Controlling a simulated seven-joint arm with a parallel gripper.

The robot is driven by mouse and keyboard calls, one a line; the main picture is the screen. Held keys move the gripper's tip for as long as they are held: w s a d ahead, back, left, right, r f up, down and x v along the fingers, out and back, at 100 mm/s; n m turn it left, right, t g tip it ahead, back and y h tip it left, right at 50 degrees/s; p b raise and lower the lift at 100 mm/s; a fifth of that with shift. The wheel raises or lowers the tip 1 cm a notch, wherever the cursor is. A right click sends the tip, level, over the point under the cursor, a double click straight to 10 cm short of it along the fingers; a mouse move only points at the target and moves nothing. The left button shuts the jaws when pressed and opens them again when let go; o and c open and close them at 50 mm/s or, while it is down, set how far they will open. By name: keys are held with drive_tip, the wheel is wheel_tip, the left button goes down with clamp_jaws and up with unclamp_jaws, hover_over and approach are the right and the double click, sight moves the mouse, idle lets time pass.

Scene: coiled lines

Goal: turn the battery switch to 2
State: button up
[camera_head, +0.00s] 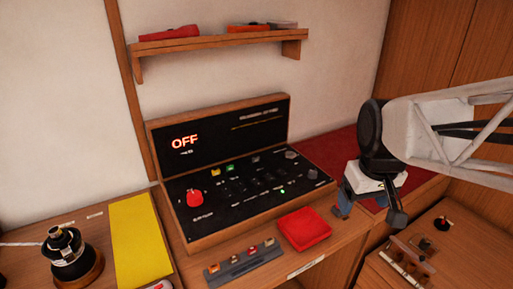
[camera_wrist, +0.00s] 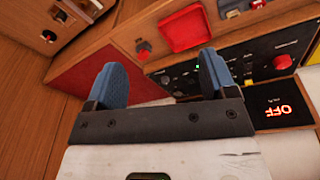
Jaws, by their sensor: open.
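The battery switch appears to be the red rotary knob (camera_head: 194,198) at the left of the black control panel (camera_head: 225,217); its small label is unreadable. The display (camera_head: 184,142) above it glows red with OFF. In the wrist view the red knob (camera_wrist: 282,62) is at the right, near the display (camera_wrist: 285,108), which shows OFF upside down. My gripper (camera_head: 370,207) is to the right of the panel, well away from the knob. In the wrist view its two blue fingers (camera_wrist: 165,75) are spread apart with nothing between them.
A red pad (camera_head: 304,229) and a grey rail (camera_head: 240,263) with several small pieces lie before the panel. A yellow sheet (camera_head: 141,240) and a black round device (camera_head: 70,255) are at left. A shelf (camera_head: 220,42) hangs above. A red-knobbed unit (camera_head: 443,223) is at right.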

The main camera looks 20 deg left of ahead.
drive_tip(key=w+a+n, duration=0.3)
drive_tip(key=w+a, duration=0.4)
drive_tip(key=a, duration=0.3)
drive_tip(key=n+g, duration=0.2)
drive_tip(key=n, duration=0.8)
hover_over(194, 194)
drive_tip(key=f, duration=1.2)
drive_tip(key=shift+d, duration=0.35)
drive_tip(key=shift+a+f, duration=0.2)
drive_tip(key=shift+a, duration=0.2)
drive_tip(key=shift+f, duration=0.1)
drive_tip(key=shift+f, duration=3.8)
drive_tip(key=c, duration=0.9)
